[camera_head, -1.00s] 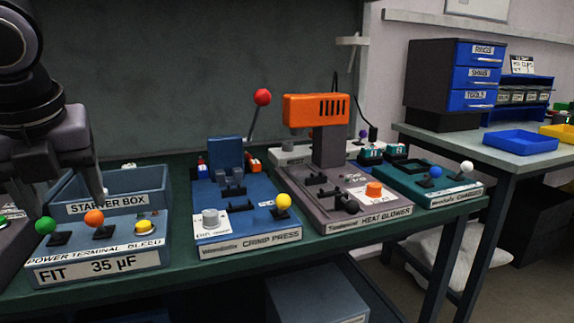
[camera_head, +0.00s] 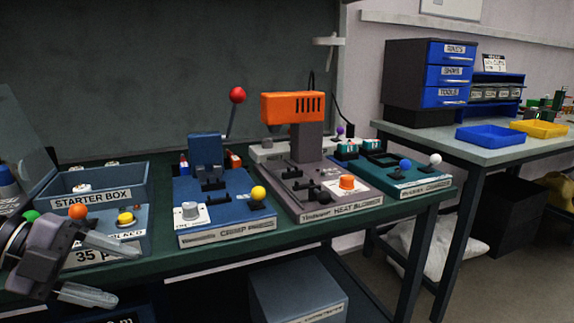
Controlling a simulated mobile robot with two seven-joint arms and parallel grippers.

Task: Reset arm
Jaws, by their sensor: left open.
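My left gripper (camera_head: 102,270) is at the lower left of the head view, in front of the workbench edge and the starter box (camera_head: 98,197). Its two fingers point right, are spread apart and hold nothing. It covers part of the starter box's front panel and label. The panel's orange knob (camera_head: 77,211), green knob (camera_head: 31,216) and yellow button (camera_head: 125,218) show above it. My right gripper is out of the picture.
On the bench stand a blue crimp press (camera_head: 222,210) with a red-balled lever (camera_head: 237,95), an orange-topped heat blower (camera_head: 291,108) and a teal station (camera_head: 408,180). A side table holds a drawer cabinet (camera_head: 405,85), a blue tray (camera_head: 490,136) and a yellow tray (camera_head: 539,128).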

